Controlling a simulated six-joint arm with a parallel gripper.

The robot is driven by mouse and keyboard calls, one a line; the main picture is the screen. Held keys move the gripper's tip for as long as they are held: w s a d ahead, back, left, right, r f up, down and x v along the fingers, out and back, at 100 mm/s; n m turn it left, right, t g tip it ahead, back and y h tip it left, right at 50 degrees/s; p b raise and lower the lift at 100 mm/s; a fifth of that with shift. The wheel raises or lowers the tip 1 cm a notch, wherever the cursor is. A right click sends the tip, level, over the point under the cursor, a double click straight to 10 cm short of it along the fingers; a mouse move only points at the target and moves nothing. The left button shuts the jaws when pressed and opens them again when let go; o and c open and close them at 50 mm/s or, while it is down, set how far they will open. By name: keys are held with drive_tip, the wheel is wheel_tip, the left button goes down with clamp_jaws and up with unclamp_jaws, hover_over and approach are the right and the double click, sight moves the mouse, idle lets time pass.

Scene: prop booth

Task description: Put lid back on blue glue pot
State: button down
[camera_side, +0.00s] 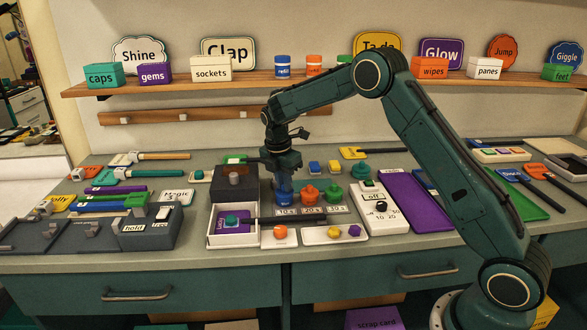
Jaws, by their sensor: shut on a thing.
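The blue glue pot (284,198) stands at the left end of a row of three pots, behind the label cards. My gripper (284,179) points straight down right over it and is shut on its blue lid, which the jaws mostly hide. I cannot tell from here whether the lid touches the pot's rim. An orange-red pot (310,195) and a green pot (333,193) stand to the right, each with a knobbed lid on.
A dark box (235,188) and a white open tray (214,238) stand close on the left. A white dial unit (382,212) is on the right. White trays with small coloured pieces (320,240) lie in front. Small blue and yellow blocks (314,167) lie behind.

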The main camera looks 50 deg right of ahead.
idle(0.3)
drive_tip(key=c, duration=0.8)
unclamp_jaws()
drive_tip(key=shift+c, duration=0.2)
drive_tip(key=shift+r, duration=0.15)
drive_tip(key=shift+r, duration=3.3)
clamp_jaws()
